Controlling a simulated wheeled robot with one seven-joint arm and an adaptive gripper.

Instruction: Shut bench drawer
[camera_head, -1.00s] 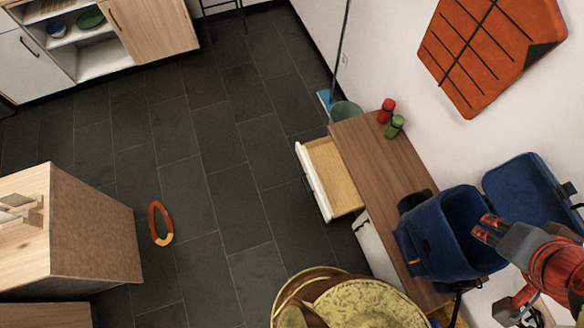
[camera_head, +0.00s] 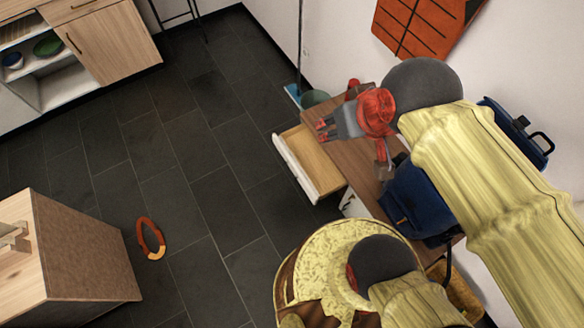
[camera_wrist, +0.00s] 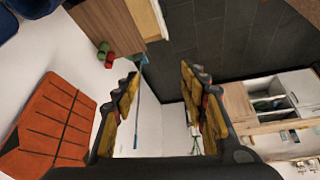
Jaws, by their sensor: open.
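The bench drawer (camera_head: 309,162) stands open, pulled out to the left from the wooden bench (camera_head: 345,150). Its white front (camera_head: 294,170) faces the floor on the left and its inside looks empty. In the wrist view the drawer (camera_wrist: 147,20) shows at the top, beyond my fingers. My gripper (camera_head: 325,128) hangs over the bench's far part, just right of the drawer, and does not appear to touch it. In the wrist view my gripper (camera_wrist: 165,82) has its two fingers spread wide with nothing between them.
A blue bag (camera_head: 415,200) sits on the near part of the bench under my arm. Red and green containers (camera_wrist: 107,52) stand at the bench's far end. Dark floor left of the drawer is clear around an orange ring (camera_head: 151,238).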

